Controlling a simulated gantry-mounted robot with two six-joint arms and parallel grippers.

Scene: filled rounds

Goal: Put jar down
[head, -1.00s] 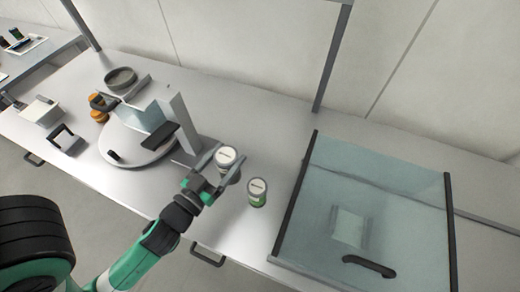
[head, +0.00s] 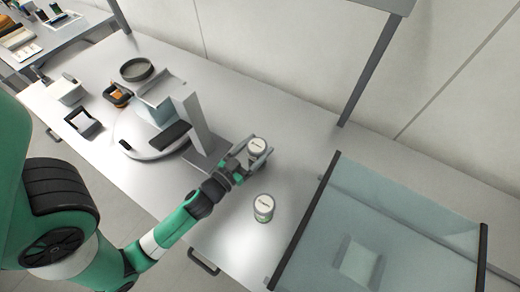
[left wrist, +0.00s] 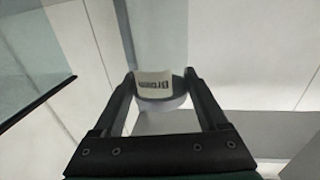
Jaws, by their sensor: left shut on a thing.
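My left gripper (head: 247,162) is shut on a white-lidded jar (head: 257,147) over the right part of the table, beside the grey post. In the left wrist view the jar (left wrist: 158,92) sits between the two fingers (left wrist: 160,110), with a dark-lettered label showing. I cannot tell whether the jar's base touches the table. A second jar (head: 264,207), with a white lid and some green on its side, stands on the table just in front and to the right of the gripper. My right gripper does not show.
A glass-walled case (head: 380,235) stands at the right. The table is clear behind the held jar.

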